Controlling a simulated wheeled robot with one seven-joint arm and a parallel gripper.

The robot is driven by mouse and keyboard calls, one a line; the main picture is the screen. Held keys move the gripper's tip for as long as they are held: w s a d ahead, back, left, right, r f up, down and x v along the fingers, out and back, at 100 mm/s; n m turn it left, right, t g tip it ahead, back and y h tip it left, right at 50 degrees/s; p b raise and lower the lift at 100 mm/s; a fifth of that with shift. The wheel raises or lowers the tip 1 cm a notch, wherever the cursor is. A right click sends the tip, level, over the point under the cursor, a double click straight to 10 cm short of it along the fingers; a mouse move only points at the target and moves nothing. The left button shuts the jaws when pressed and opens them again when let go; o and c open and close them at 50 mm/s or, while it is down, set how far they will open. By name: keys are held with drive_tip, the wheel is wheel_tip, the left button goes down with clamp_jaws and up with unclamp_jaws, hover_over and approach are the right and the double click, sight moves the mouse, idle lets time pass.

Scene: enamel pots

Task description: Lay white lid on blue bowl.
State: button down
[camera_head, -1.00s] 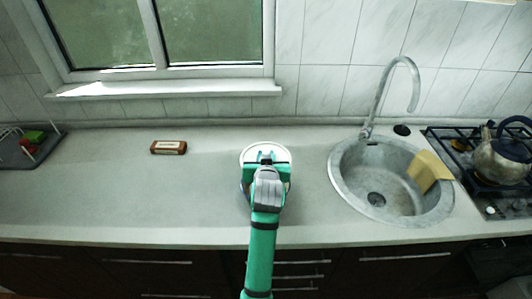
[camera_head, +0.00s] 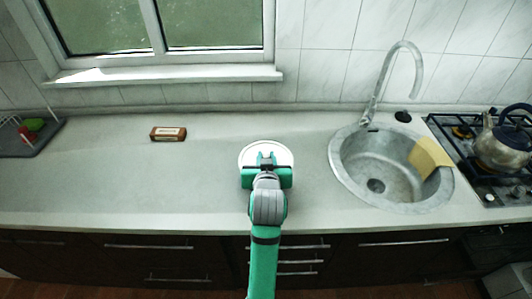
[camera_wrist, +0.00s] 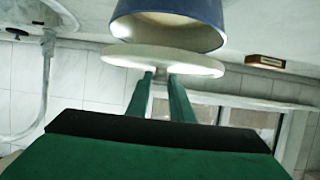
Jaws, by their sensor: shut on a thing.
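The white lid (camera_head: 244,155) is a flat round disc, held over the counter left of the sink. My gripper (camera_head: 266,160) is shut on the lid's handle; in the wrist view its green fingers (camera_wrist: 160,78) meet the middle of the lid (camera_wrist: 205,67). The blue bowl (camera_wrist: 180,12) stands on the counter and appears upside down in the wrist view. The lid is close to the bowl's rim and lies across part of its opening. A gap still shows the pale inside. In the head view the lid and my arm mostly hide the bowl.
A round sink (camera_head: 343,180) with a tall faucet (camera_head: 412,75) and a yellow cloth (camera_head: 428,155) is to the right. Beyond it a kettle (camera_head: 500,150) stands on the stove. A small brown box (camera_head: 168,134) lies to the left. The counter between is clear.

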drive_tip(key=shift+s+a+f, duration=0.1)
drive_tip(key=shift+s+f, duration=0.1)
drive_tip(key=shift+s, duration=0.05)
drive_tip(key=shift+f, duration=1.05)
drive_tip(key=c, duration=1)
unclamp_jaws()
drive_tip(key=shift+r, duration=1.75)
